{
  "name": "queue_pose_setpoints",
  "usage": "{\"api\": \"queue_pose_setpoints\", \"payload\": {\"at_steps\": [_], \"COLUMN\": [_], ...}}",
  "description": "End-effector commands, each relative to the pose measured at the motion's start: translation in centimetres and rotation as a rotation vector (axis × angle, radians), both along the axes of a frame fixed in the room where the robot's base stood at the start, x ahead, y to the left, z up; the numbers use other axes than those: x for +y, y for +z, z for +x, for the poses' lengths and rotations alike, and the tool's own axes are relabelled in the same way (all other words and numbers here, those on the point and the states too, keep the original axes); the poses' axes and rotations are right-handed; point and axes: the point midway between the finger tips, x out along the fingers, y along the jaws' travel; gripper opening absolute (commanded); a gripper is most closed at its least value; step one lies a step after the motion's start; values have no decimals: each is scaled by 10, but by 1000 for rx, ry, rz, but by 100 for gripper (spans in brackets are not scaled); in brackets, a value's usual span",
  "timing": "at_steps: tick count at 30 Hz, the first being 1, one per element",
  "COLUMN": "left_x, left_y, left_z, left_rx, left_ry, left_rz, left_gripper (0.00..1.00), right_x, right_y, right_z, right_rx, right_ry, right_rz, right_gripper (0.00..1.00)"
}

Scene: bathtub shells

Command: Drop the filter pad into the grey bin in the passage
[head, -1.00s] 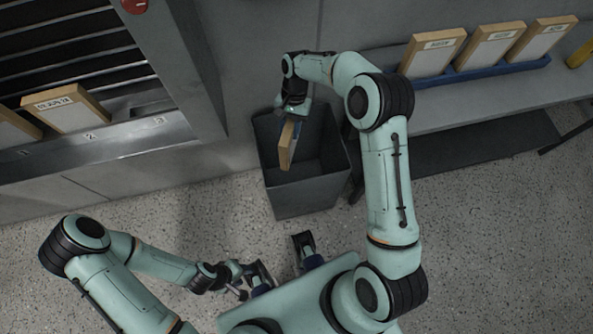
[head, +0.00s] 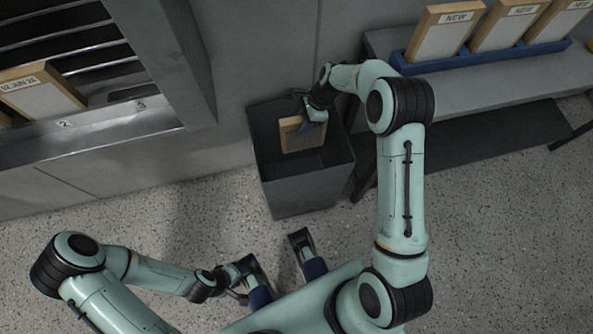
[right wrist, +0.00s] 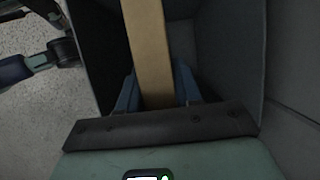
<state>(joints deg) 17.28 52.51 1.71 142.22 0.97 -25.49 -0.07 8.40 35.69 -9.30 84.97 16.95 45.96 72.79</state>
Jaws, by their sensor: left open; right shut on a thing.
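The filter pad (head: 297,141), a flat panel with a tan frame and a grey face, is held inside the mouth of the grey bin (head: 305,195). My right gripper (head: 311,120) is shut on it from above. In the right wrist view the tan edge of the pad (right wrist: 148,40) lies between the blue fingers of my right gripper (right wrist: 155,90), with the bin's walls (right wrist: 228,50) around it. I cannot tell whether the pad touches the bin's floor. My left gripper (head: 287,282) is open and empty, low in the head view, in front of the bin.
A bench (head: 480,100) at the right bears a blue rack (head: 490,57) with framed pads marked NEW. At the left, a metal housing with numbered slots (head: 100,132) holds a dated pad (head: 45,92). The speckled floor (head: 480,240) is clear at right.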

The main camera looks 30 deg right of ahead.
Motion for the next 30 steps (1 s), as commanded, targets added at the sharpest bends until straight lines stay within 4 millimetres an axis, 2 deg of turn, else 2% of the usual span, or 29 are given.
{"api": "queue_pose_setpoints", "payload": {"at_steps": [3, 11, 12, 14, 23, 26, 30], "left_x": [2, 2, 2, 2, 2, 1, -2], "left_y": [-7, -6, -6, -6, -6, -4, 3], "left_z": [5, 6, 6, 6, 5, 4, -2], "left_rx": [-13, -17, -17, -16, -15, -11, 5], "left_ry": [5, 6, 6, 6, 6, 3, -3], "left_rz": [4, 6, 6, 6, 5, 3, -4], "left_gripper": [43, 43, 43, 43, 43, 43, 43], "right_x": [0, 0, 0, 0, -1, -3, -12], "right_y": [-7, -6, -6, -7, -6, 1, 24], "right_z": [0, 0, 0, 0, 0, 0, -2], "right_rx": [-1, -2, -2, -2, -1, -3, -6], "right_ry": [1, 1, 1, 1, 1, 1, 0], "right_rz": [0, 0, 0, 0, -1, -2, -2], "right_gripper": [0, 0, 47, 64, 64, 64, 64]}}
